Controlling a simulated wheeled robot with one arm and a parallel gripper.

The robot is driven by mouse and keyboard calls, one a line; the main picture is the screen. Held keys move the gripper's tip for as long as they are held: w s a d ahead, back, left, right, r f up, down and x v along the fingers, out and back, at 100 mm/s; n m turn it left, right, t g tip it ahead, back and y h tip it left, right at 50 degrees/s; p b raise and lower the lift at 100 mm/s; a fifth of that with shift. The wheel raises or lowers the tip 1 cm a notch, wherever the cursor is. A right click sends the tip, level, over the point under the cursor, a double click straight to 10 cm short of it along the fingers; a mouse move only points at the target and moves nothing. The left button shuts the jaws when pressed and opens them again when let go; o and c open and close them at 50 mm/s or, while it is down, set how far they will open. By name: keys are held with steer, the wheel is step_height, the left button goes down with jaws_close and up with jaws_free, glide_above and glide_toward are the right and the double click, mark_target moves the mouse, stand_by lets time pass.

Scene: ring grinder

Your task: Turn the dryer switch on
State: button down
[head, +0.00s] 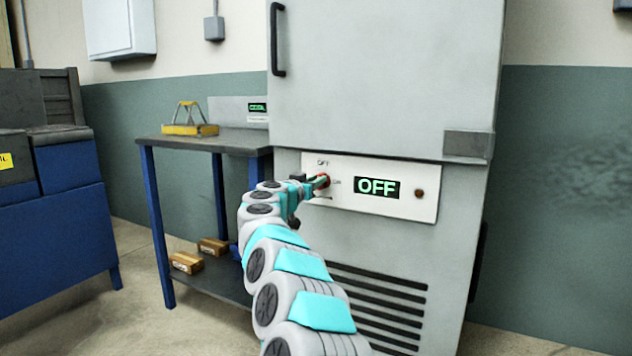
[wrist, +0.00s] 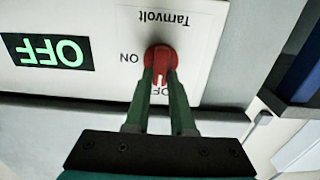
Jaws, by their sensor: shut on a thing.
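The dryer (head: 385,80) is a tall grey cabinet with a white control panel (head: 425,208). Its switch is a red rotary knob (wrist: 160,55), seen upside down in the wrist view and mostly hidden in the head view. The knob's pale mark points at the partly covered OFF label; the ON label (wrist: 129,58) lies to one side. The display (head: 377,188) reads OFF in green, and it also shows inverted in the wrist view (wrist: 47,51). My gripper (wrist: 160,75) has its two fingers shut on the red knob; it reaches the panel in the head view (head: 320,182).
A small round dark-red lamp (head: 419,193) is right of the display. A blue-legged workbench (head: 217,142) stands left of the dryer, with a yellow tool carrier (head: 190,128) on top and small boxes (head: 187,262) on its lower shelf. A blue cabinet (head: 62,225) is farther left.

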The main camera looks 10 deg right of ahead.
steer(key=shift+r+m+p, duration=0.15)
steer(key=shift+m+p, duration=0.25)
steer(key=shift+p, duration=0.15)
steer(key=m, duration=0.5)
steer(key=f+m, duration=0.1)
steer(key=m, duration=0.5)
steer(key=d+m, duration=0.1)
steer(key=m, duration=0.5)
steer(key=shift+s+f, duration=0.3)
steer(key=shift+s, duration=0.05)
steer(key=shift+b, duration=0.3)
steer(key=c, duration=0.8)
jaws_free()
steer(key=shift+o, duration=0.2)
steer(key=v, duration=0.7)
steer(key=shift+s+a, duration=0.2)
steer(key=shift+s, duration=0.15)
